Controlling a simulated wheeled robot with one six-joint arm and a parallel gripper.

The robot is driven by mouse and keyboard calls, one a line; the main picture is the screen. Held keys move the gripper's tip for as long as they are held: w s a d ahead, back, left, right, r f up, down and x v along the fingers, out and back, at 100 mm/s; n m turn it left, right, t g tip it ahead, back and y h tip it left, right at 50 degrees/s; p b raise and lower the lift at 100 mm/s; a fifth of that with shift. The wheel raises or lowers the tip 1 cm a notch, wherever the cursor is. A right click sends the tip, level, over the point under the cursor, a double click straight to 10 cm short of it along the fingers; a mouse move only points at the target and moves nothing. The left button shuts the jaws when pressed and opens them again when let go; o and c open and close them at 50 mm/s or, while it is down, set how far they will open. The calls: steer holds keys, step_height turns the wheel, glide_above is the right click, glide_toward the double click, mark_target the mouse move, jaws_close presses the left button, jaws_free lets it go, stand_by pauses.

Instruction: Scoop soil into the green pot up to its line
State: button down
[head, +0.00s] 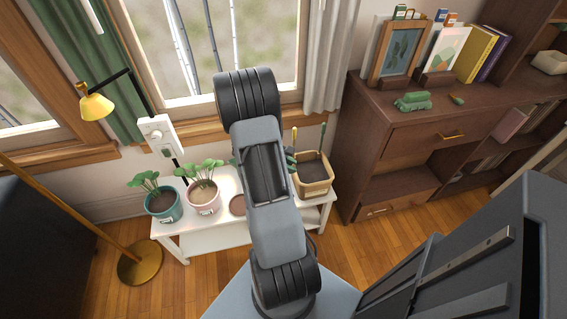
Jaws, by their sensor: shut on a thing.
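The green pot (163,215), a teal-green one, stands at the left end of a white bench, with a leafy plant and dark soil in it. A small pale label is on its front; I cannot make out a fill line. A tan box (316,189) of dark soil stands at the bench's right end. A yellow-tipped handle (295,138) and a green handle (323,137) rise at its back. My arm crosses the middle of the view and hides part of the bench. My gripper does not show, nor does a scoop that I can make out.
A pink pot (204,209) with a plant stands next to the green pot. A reddish-brown round thing (238,205) is partly behind my arm. A brass floor lamp (97,106) stands left, a brown cabinet (365,125) right. Wooden floor (215,275) shows in front of the bench.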

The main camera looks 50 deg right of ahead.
steer(key=shift+s+d+m+t+y, duration=0.1)
steer(key=shift+s+d+t+y, duration=0.15)
steer(key=shift+s+t, duration=0.3)
steer(key=shift+s+d+m+t+y, duration=0.1)
steer(key=shift+s+d+t+y, duration=0.1)
steer(key=shift+s+t, duration=0.35)
steer(key=shift+s+d+m+t+y, duration=0.1)
steer(key=shift+s+d+t+y, duration=0.25)
steer(key=shift+s, duration=0.35)
steer(key=shift+a+t, duration=0.1)
steer(key=shift+t, duration=0.15)
